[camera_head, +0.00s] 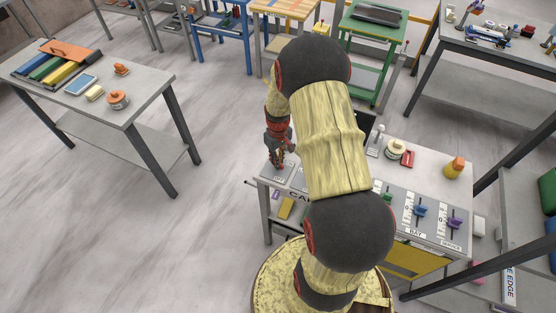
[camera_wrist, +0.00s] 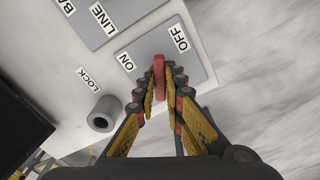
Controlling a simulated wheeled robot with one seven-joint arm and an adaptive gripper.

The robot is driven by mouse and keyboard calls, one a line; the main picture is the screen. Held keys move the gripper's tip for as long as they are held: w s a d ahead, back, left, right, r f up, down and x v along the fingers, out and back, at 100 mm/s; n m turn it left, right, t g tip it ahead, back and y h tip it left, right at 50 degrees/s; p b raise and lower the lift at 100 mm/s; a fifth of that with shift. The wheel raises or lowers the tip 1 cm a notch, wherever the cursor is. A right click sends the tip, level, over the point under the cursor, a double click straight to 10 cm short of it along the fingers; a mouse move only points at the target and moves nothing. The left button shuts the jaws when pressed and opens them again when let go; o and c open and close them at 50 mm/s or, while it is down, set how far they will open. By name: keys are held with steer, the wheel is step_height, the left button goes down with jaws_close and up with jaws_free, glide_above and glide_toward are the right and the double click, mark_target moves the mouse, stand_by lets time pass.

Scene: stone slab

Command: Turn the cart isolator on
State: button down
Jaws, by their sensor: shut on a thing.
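The isolator is a red handle (camera_wrist: 159,66) on a grey plate (camera_wrist: 140,46) in the wrist view. The plate has an ON label (camera_wrist: 126,62) to the handle's left and an OFF label (camera_wrist: 180,38) to its upper right. My gripper (camera_wrist: 161,88) has its fingers on both sides of the red handle and is shut on it. The fingers hide the handle's lower part, so I cannot tell exactly which label it is set to. In the head view my gripper (camera_head: 279,160) is at the left end of the cart top (camera_head: 432,166).
A LOCK label and a grey round post (camera_wrist: 104,112) are left of the plate. Another plate marked LINE (camera_wrist: 97,14) is at the upper left. On the cart are blue (camera_head: 420,210) and purple (camera_head: 454,223) levers. My arm hides the cart's middle.

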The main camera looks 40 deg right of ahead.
steer(key=m, duration=0.6)
steer(key=shift+m, duration=0.3)
steer(key=m, duration=0.5)
steer(key=shift+m, duration=0.4)
steer(key=c, duration=1.9)
jaws_free()
step_height(320, 180, up, 12)
steer(key=shift+f, duration=0.1)
